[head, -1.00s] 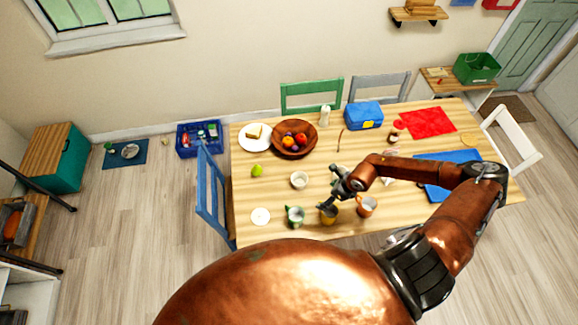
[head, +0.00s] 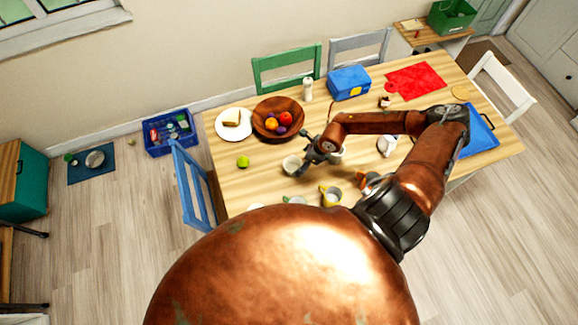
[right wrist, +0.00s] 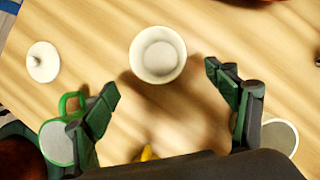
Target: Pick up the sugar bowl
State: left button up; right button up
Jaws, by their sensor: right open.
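The likely sugar bowl is a small open white bowl (head: 290,164) on the wooden table, in front of the fruit bowl. In the right wrist view the white bowl (right wrist: 158,54) stands upright, just ahead of and between the fingertips. My right gripper (head: 305,165) is open and empty beside the bowl's right side in the head view. In the right wrist view the gripper's green-padded fingers (right wrist: 162,80) are spread wide, apart from the bowl. A white knobbed lid (right wrist: 43,62) lies on the table to the left. My left gripper is not in view.
A green mug (right wrist: 57,142) is close by the left finger in the right wrist view. A yellow mug (head: 331,195) and an orange mug (head: 371,180) stand near the table's front edge. A fruit bowl (head: 266,131) and a green apple (head: 243,162) are nearby.

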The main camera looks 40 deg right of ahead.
aim_at(289, 168)
jog(key=shift+w+f, duration=0.25)
jog(key=shift+f, duration=0.25)
jog(key=shift+w+a+f, duration=0.1)
jog(key=shift+w+f, duration=0.05)
jog(key=shift+f, duration=0.1)
jog(key=shift+w+a+f, duration=0.2)
jog(key=shift+a+f, duration=0.05)
jog(key=shift+f, duration=0.4)
jog(key=x, duration=0.2)
jog(key=p+x, duration=0.1)
jog(key=x, duration=0.1)
jog(key=shift+w+a, duration=0.25)
jog(key=shift+w, duration=0.2)
jog(key=shift+f, duration=0.25)
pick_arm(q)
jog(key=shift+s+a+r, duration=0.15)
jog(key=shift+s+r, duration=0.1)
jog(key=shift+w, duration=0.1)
pick_arm(e)
jog(key=shift+c, duration=0.3)
jog(key=c, duration=1.4)
